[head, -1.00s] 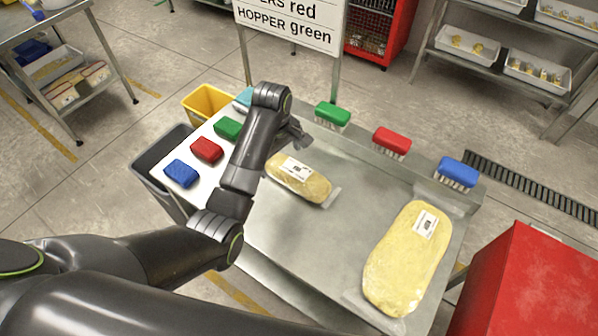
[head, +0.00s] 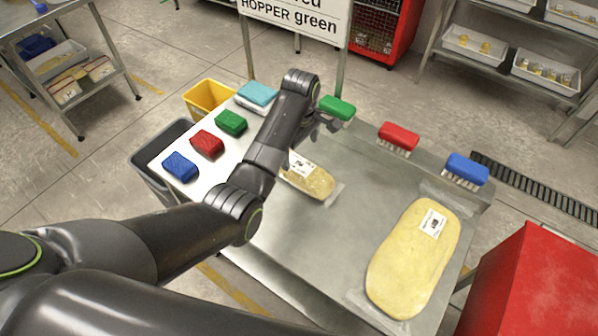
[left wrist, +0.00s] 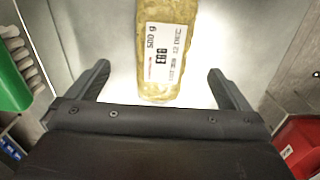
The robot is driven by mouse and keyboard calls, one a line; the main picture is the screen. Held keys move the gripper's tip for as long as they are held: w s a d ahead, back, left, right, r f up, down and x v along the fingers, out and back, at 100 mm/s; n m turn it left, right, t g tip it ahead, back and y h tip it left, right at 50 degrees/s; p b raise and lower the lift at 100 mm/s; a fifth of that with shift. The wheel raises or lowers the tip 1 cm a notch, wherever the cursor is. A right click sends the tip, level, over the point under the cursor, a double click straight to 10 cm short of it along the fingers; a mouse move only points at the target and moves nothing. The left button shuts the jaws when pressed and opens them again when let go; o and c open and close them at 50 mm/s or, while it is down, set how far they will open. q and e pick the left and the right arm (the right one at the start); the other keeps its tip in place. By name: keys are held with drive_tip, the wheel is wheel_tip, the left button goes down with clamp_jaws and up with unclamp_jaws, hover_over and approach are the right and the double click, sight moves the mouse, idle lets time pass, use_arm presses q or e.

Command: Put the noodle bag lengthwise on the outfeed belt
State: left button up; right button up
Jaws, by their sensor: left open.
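A smaller yellow noodle bag (head: 311,180) with a white label lies flat on a steel table (head: 310,235), partly hidden by my left arm. A larger yellow noodle bag (head: 409,270) lies at the right of the table. My left gripper (head: 325,124) is over the table's far edge, near the green brush, above and beyond the smaller bag. In the left wrist view a bag (left wrist: 165,45) labelled "500 g EGG" lies ahead between the open fingers (left wrist: 158,80), which hold nothing. My right gripper is out of view. I cannot make out an outfeed belt.
Green (head: 337,107), red (head: 398,137) and blue (head: 467,169) brushes stand along the far edge. Several coloured sponges lie on a white board (head: 190,193) at left. A red box (head: 530,285) stands at right.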

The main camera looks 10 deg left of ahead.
sight(299, 164)
use_arm(q)
drive_tip(key=shift+s+a+f+p, duration=0.1)
drive_tip(key=shift+f+p, duration=0.2)
drive_tip(key=shift+f, duration=1.85)
drive_tip(key=shift+s+a+f+p, duration=0.1)
drive_tip(key=shift+f+p, duration=0.15)
drive_tip(key=shift+f, duration=1.85)
drive_tip(key=c, duration=1.1)
drive_tip(key=shift+r, duration=0.1)
drive_tip(key=shift+c, duration=1.2)
